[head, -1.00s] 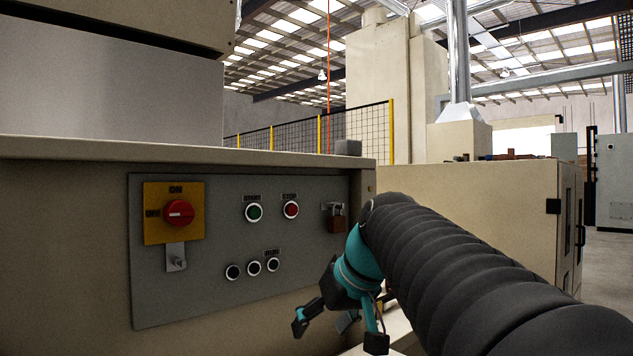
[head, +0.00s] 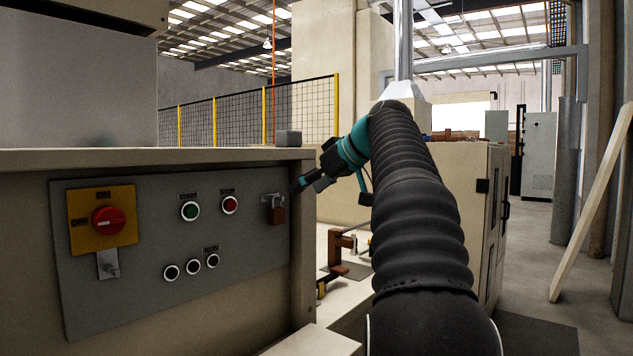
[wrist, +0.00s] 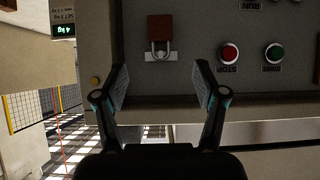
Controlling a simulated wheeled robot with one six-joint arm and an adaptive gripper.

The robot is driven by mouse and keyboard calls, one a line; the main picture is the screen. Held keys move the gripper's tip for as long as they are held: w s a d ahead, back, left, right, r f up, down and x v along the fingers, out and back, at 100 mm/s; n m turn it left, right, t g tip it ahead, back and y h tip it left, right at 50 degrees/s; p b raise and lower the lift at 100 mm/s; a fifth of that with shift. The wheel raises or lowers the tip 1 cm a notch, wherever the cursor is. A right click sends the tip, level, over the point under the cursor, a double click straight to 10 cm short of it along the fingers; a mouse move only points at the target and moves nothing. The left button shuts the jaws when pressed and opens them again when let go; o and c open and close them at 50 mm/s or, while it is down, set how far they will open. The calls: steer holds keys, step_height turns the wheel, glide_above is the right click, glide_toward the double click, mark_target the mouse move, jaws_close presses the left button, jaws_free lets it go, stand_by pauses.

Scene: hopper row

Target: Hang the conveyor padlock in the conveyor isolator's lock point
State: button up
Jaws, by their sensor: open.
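The padlock (head: 278,216), reddish brown with a metal shackle, hangs on a small grey bracket (head: 266,199) at the right end of the grey control panel. The isolator (head: 109,221) is a red knob on a yellow plate marked ON and OFF at the panel's left; a pale line on the knob runs nearly level. A grey tab with a pin, seemingly the lock point (head: 108,265), sits below it, with no padlock there. My gripper (head: 332,191) is open and empty, right of the padlock. In the upside-down wrist view, the padlock (wrist: 160,28) is ahead, beyond the spread fingers (wrist: 161,84), not touching them.
Green (head: 190,211) and red (head: 229,205) push buttons and several small black ones lie between isolator and padlock. A ledge (head: 170,157) juts out above the panel. A brown clamp-like fixture (head: 340,248) stands beyond the panel's right end.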

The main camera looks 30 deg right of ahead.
mark_target(280, 209)
steer(key=x, duration=1.1)
jaws_close()
